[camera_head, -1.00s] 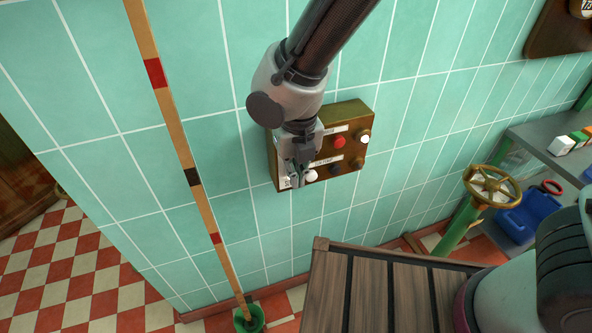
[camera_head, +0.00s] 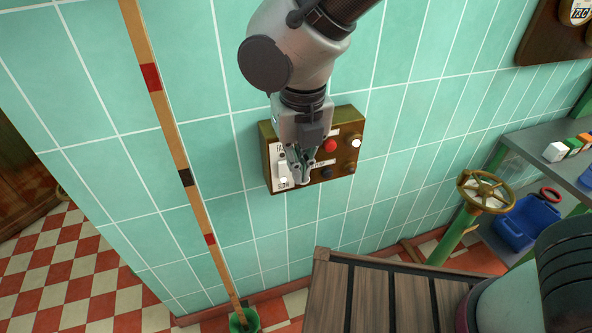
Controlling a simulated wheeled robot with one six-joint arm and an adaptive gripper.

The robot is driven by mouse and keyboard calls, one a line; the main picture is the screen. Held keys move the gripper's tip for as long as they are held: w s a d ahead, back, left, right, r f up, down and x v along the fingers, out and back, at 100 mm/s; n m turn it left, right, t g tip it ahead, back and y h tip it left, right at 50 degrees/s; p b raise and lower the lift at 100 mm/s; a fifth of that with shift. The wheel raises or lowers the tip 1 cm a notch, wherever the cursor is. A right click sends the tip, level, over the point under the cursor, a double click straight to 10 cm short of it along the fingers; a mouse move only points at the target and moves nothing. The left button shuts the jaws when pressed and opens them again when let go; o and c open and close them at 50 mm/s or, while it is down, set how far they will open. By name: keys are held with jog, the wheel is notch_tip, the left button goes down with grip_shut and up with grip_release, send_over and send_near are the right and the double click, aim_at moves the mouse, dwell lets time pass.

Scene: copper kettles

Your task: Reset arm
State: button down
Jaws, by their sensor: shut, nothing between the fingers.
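My gripper (camera_head: 302,180) is shut and empty. It points down in front of the lower left part of a brass control panel (camera_head: 343,128) on the green tiled wall. The panel carries a red button (camera_head: 330,146), a white button (camera_head: 356,142), a dark blue button (camera_head: 326,173) and a white switch (camera_head: 283,181) at its lower left. My gripper and wrist cover part of the panel's left half. I cannot tell whether the fingertips touch the panel.
A striped wooden pole (camera_head: 187,177) stands in a green holder (camera_head: 244,320) to the left. A slatted wooden surface (camera_head: 370,295) lies below. A brass valve wheel (camera_head: 486,191), a blue bin (camera_head: 529,222) and a grey shelf (camera_head: 540,140) with small coloured blocks are at right.

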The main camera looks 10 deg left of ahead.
jog(key=shift+r, duration=0.1)
dwell(0.4)
jog(key=w+d+r+m, duration=0.2)
jog(key=d+r+m, duration=0.1)
jog(key=d+m, duration=1)
jog(key=w+d+r+m, duration=0.3)
jog(key=d+m, duration=0.6)
jog(key=m, duration=0.7)
jog(key=s+d+r+m+t, duration=0.1)
jog(key=s+d+r+m, duration=0.1)
jog(key=d+m, duration=0.4)
jog(key=s+d+r+m+t, duration=0.2)
jog(key=d+r+m, duration=0.2)
jog(key=d, duration=1.2)
jog(key=m, duration=0.3)
jog(key=shift+d+h, duration=0.3)
jog(key=shift+r, duration=0.1)
